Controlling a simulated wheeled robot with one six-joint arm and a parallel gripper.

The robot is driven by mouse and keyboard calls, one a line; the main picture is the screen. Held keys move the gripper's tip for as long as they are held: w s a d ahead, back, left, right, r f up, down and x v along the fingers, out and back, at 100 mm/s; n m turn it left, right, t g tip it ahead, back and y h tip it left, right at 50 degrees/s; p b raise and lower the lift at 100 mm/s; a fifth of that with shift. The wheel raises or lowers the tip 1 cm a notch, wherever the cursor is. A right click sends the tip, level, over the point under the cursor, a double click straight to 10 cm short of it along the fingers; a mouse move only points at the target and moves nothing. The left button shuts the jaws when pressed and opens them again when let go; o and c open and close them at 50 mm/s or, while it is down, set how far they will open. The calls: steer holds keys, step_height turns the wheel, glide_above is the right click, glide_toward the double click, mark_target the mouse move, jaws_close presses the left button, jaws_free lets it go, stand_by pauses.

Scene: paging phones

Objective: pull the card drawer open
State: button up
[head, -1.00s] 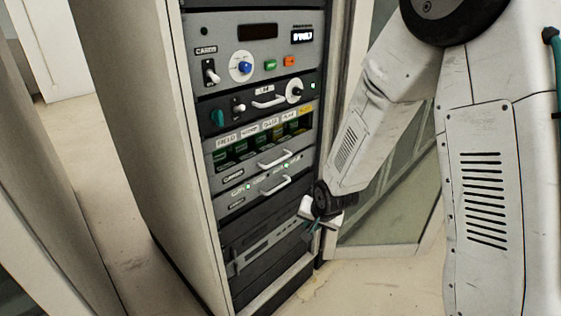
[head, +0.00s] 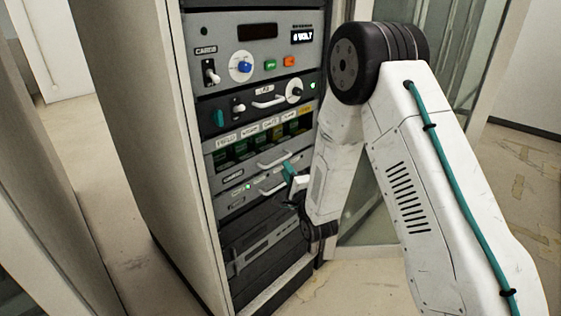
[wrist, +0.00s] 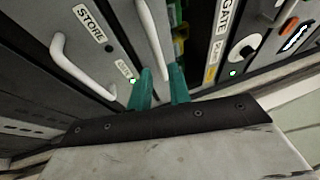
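The card drawer (head: 232,173) is the grey front below a row of labelled green cards and looks closed. Its pale bar handle (head: 274,159) also shows in the wrist view (wrist: 153,38). My gripper (head: 289,170) is at the right end of the two stacked handles. In the wrist view its teal fingers (wrist: 162,86) are apart, with a gap between them. The card drawer's handle runs down toward that gap. I cannot tell whether the fingertips are around the handle or just short of it.
Just below is another drawer with a similar handle (wrist: 82,70) and a STORE label (wrist: 90,22). Above are a black panel with a handle (head: 268,101) and a control panel with a blue knob (head: 244,66). The floor left of the rack is clear.

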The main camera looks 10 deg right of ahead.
mark_target(280, 160)
steer(key=x, duration=0.5)
steer(key=shift+w+a, duration=0.1)
steer(key=shift+w, duration=0.25)
jaws_close()
